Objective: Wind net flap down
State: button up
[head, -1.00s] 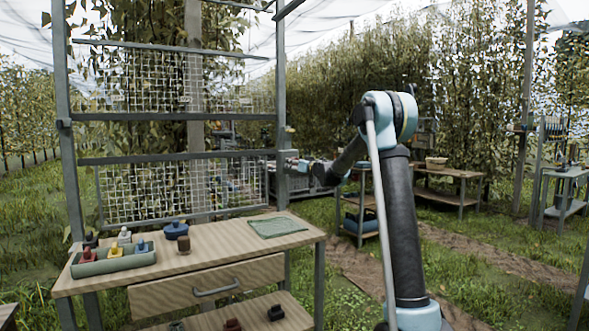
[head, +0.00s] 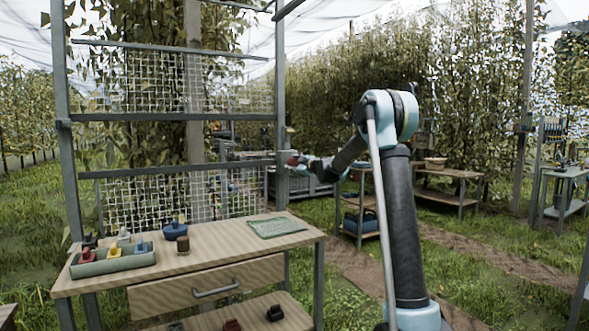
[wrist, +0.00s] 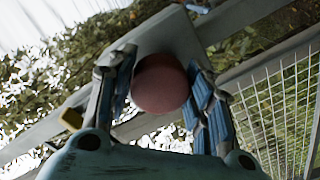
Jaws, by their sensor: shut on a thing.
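The net flap (head: 150,199) is a wire-like mesh in the lower part of a grey metal frame. Its dark top bar (head: 180,170) spans the two posts, and its lower edge is hidden behind the bench. My gripper (head: 296,163) is at the right post of the frame, level with the flap's top part. In the wrist view my gripper (wrist: 162,95) has one finger on each side of a round reddish-brown knob (wrist: 162,83) and is shut on it. The knob sits on a flat grey crank arm (wrist: 165,38). Mesh shows at the right of the wrist view.
A wooden bench (head: 215,247) stands before the flap, with a tray of coloured pieces (head: 115,262), a blue pot-like item (head: 175,229) and a green mat (head: 277,227). A fixed upper mesh (head: 170,82) hangs above.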

jog(key=n, duration=0.3)
jog(key=shift+a+n, duration=0.15)
jog(key=shift+n, duration=0.15)
jog(key=shift+s+n+h, duration=0.1)
jog(key=shift+n+h, duration=0.2)
jog(key=shift+n, duration=1.3)
jog(key=o, duration=1)
jog(key=shift+o, duration=0.2)
